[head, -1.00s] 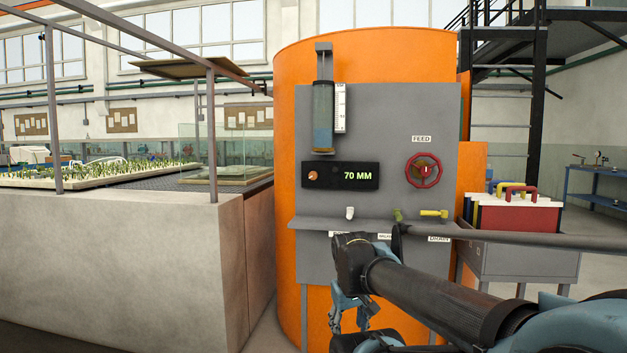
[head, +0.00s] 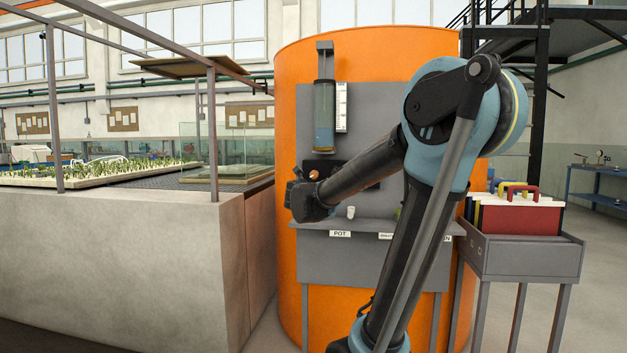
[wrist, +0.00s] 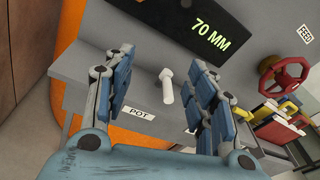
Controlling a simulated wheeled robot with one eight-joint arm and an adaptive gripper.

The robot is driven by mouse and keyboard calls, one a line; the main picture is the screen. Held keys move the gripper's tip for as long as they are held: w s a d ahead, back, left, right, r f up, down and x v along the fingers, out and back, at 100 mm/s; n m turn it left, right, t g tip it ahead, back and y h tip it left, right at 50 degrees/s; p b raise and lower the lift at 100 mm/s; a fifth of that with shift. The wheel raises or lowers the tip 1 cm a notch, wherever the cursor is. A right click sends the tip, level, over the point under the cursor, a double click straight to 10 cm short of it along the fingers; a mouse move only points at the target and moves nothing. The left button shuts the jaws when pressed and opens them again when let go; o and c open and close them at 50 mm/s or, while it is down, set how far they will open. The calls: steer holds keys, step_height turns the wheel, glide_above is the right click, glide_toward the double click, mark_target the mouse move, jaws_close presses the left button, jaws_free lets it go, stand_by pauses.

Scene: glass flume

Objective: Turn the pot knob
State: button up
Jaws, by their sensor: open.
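The white pot knob (head: 351,212) stands on the grey shelf of the orange unit, near the POT label (head: 340,234). In the wrist view the white knob (wrist: 168,88) lies in the gap between my two spread fingers, and the POT label (wrist: 138,113) is beside the left finger. My gripper (wrist: 163,62) is open and empty; neither finger appears to touch the knob. In the head view the end of my arm is left of the knob, and my fingers are mostly hidden behind the wrist.
A display reading 70 MM (wrist: 212,33) is above the knob. My arm hides much of the panel in the head view. A grey cart with coloured cases (head: 530,248) stands at right.

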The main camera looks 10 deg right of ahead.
steer(key=w+a+r+n+t+y, duration=0.1)
steer(key=w+a+r+n+t, duration=0.1)
steer(key=w+a+r+n, duration=0.25)
steer(key=shift+n, duration=0.65)
steer(key=x, duration=0.5)
steer(key=f+x, duration=0.1)
steer(key=x, duration=1)
steer(key=shift+w+f, duration=0.25)
steer(key=shift+f, duration=0.1)
steer(key=c, duration=1.1)
